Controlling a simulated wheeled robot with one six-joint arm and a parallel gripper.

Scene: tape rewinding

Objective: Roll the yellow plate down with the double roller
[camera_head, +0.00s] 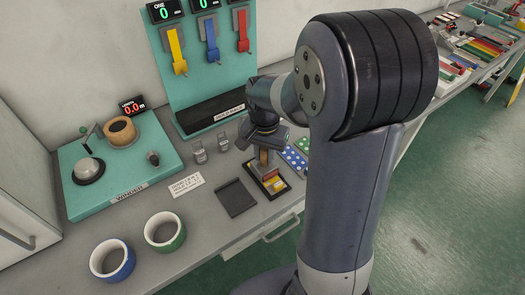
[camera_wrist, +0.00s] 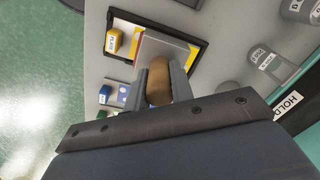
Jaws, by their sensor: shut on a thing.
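My gripper (camera_head: 265,152) is shut on a brown, rounded handle (camera_wrist: 158,84), seen between the fingers in the wrist view. I take it to be the double roller's handle; a pale grey flat part (camera_wrist: 165,47) lies just ahead of it. The roller is over a black-rimmed tray (camera_head: 284,195), at the bench's front edge in the head view. Yellow of the plate (camera_head: 278,187) shows in the tray beside the roller. In the wrist view yellow edges show around the grey part. Whether the roller touches the plate is hidden.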

